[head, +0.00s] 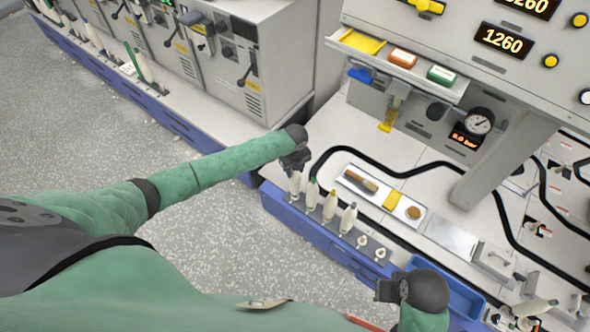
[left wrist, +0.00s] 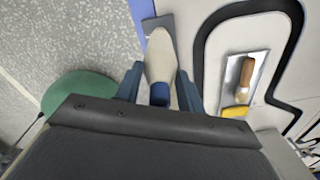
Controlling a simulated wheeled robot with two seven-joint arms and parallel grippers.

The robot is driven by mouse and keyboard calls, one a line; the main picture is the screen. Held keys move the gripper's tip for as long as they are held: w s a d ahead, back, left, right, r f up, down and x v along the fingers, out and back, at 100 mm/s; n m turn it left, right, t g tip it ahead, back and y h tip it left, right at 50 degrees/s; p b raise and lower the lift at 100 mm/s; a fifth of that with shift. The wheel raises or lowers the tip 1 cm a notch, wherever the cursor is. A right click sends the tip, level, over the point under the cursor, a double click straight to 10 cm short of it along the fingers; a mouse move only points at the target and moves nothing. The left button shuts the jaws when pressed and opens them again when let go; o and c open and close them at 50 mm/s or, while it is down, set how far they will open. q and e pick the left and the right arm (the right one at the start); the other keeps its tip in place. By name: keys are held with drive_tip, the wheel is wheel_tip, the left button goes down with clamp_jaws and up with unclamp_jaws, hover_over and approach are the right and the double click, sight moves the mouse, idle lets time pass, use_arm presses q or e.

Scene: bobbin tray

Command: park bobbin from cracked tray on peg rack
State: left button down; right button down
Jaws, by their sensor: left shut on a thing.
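My left gripper (head: 294,163) is shut on a cream bobbin (head: 295,184) at the left end of the peg rack (head: 322,214). In the left wrist view the bobbin (left wrist: 160,62) lies between the fingers, with its blue end near the palm and its cream body pointing away. I cannot tell whether it is seated on a peg. Several bobbins (head: 330,206) stand upright along the rack, and two short pegs (head: 362,242) at its right end are bare. My right gripper (head: 388,290) is at the lower right; its jaw state is unclear. I cannot identify a cracked tray.
A metal plate (head: 349,187) with a wooden-handled tool and a yellow piece lies behind the rack. A black cable (head: 430,168) curves across the white bench. A blue bin (head: 455,294) is beside my right gripper. More bobbins (head: 530,308) lie at the lower right.

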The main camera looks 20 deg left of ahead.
use_arm(q)
drive_tip(key=shift+p, duration=0.3)
drive_tip(key=shift+f+b, duration=0.3)
drive_tip(key=shift+f, duration=0.2)
idle(0.5)
drive_tip(key=c, duration=1.2)
unclamp_jaws()
drive_tip(key=shift+o, duration=0.2)
